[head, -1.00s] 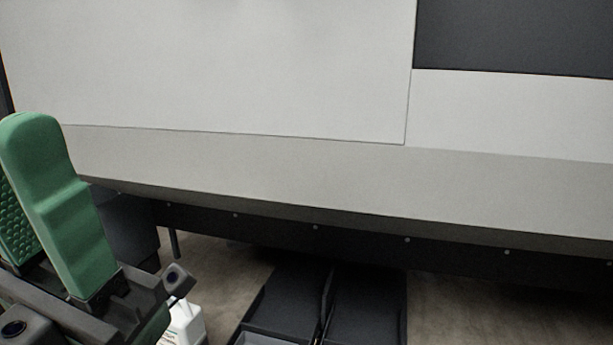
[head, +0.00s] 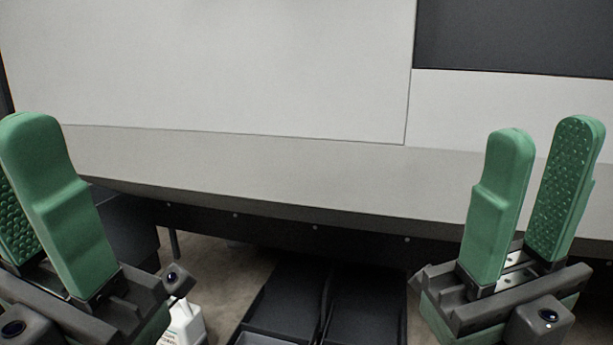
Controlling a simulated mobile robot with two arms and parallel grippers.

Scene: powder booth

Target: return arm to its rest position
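My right gripper (head: 541,135) is at the right of the head view, its two green fingers pointing up. The fingers stand apart with nothing between them. My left gripper (head: 18,130) is at the left edge, also with green fingers pointing up. One of its fingers is partly cut off by the picture edge. A narrow gap shows between its fingers near the base, and no held thing is visible there.
A large light grey machine panel (head: 230,70) fills the view ahead, with a dark window (head: 510,38) at upper right. Below its dark lower edge are black trays (head: 365,305) on the floor and a white bottle (head: 186,322) beside my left gripper.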

